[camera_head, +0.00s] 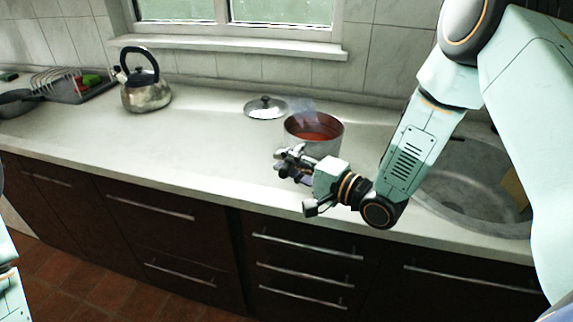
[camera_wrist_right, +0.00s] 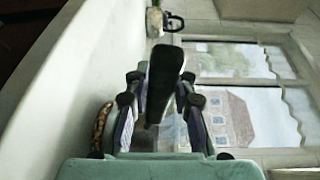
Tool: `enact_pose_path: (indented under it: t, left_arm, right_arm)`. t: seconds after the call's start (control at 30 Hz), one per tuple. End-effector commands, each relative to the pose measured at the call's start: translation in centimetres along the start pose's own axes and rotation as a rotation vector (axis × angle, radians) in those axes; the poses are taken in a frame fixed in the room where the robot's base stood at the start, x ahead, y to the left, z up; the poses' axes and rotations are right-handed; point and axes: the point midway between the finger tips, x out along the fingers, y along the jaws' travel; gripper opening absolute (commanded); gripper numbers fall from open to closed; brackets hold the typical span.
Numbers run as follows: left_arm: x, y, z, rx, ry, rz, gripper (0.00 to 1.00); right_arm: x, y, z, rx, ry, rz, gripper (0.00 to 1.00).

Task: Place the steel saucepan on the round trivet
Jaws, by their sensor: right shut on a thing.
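The steel saucepan (camera_head: 329,147) is behind my right gripper in the head view, upright, with red-orange contents and steam above it. My right gripper (camera_head: 286,163) is at its front left. In the right wrist view, the gripper (camera_wrist_right: 158,100) is shut on a black bar, which looks like the saucepan handle (camera_wrist_right: 164,75). I cannot tell whether the pan touches the counter. A brown patterned curved edge (camera_wrist_right: 103,126), possibly the round trivet, shows left of the fingers in the wrist view. No trivet is clear in the head view. My left gripper is out of view.
A glass lid (camera_head: 265,112) lies on the counter behind the pan. A steel kettle (camera_head: 147,96) stands at the left, with a dish rack (camera_head: 65,90) and a dark pan (camera_head: 16,102) beyond. The sink (camera_head: 465,185) is at the right.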

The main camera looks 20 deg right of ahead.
Motion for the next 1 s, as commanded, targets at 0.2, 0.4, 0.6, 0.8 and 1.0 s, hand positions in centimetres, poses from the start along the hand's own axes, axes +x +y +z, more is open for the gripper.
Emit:
enact_pose_path:
  t: [0.2, 0.4, 0.6, 0.8, 1.0]
  left_arm:
    - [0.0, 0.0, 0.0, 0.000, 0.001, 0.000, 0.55]
    - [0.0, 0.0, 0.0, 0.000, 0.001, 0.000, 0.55]
    - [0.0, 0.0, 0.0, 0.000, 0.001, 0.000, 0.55]
    - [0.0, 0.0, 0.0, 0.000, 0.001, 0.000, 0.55]
    - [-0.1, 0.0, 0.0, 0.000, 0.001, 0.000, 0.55]
  right_arm:
    - [0.1, 0.0, -0.1, -0.007, 0.001, -0.008, 0.00]
    - [0.1, 0.2, 0.0, 0.001, 0.000, 0.000, 0.36]
    - [0.1, 0.2, 0.0, 0.000, 0.001, -0.001, 0.47]
    - [0.0, 0.2, 0.0, -0.001, 0.001, -0.001, 0.47]
    - [-1.2, 0.1, -0.2, 0.002, 0.005, -0.001, 0.47]
